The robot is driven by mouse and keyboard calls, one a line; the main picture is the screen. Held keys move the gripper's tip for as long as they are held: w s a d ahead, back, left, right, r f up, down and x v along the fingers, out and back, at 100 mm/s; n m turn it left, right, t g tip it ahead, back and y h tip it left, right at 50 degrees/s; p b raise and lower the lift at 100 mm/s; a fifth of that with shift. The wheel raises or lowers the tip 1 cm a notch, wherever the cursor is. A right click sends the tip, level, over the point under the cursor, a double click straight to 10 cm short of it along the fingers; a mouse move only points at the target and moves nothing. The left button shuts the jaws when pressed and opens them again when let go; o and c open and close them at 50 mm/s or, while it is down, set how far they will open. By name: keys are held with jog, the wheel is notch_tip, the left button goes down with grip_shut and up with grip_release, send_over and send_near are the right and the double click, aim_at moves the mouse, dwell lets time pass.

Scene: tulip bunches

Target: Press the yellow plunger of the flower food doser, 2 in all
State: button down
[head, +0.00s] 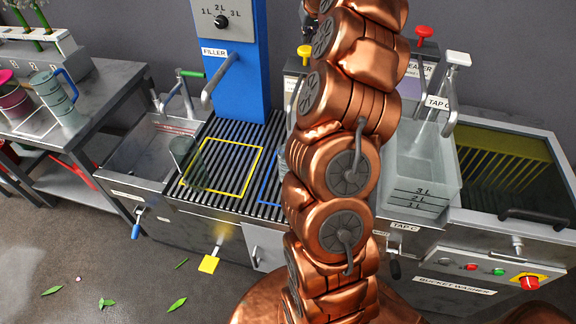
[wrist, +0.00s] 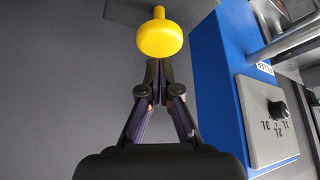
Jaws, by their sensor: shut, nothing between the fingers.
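A similar dispenser with a red plunger (head: 424,33) stands right of my arm, near the white tap (head: 455,62). The blue filler column (head: 231,60) rises left of the doser; it also shows in the wrist view (wrist: 225,60). A clear bucket (head: 425,165) stands in the sink area.

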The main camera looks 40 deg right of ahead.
aim_at(307, 50)
jog(key=shift+f, duration=0.2)
jog(key=shift+f+b, duration=1.4)
jog(key=shift+f, duration=0.8)
jog(key=shift+r+p, duration=1.25)
jog(key=shift+r, duration=2.7)
jog(key=shift+f, duration=0.1)
notch_tip(307, 50, up, 4)
jog(key=p, duration=0.9)
jog(key=shift+f, duration=0.1)
jog(key=shift+f, duration=0.1)
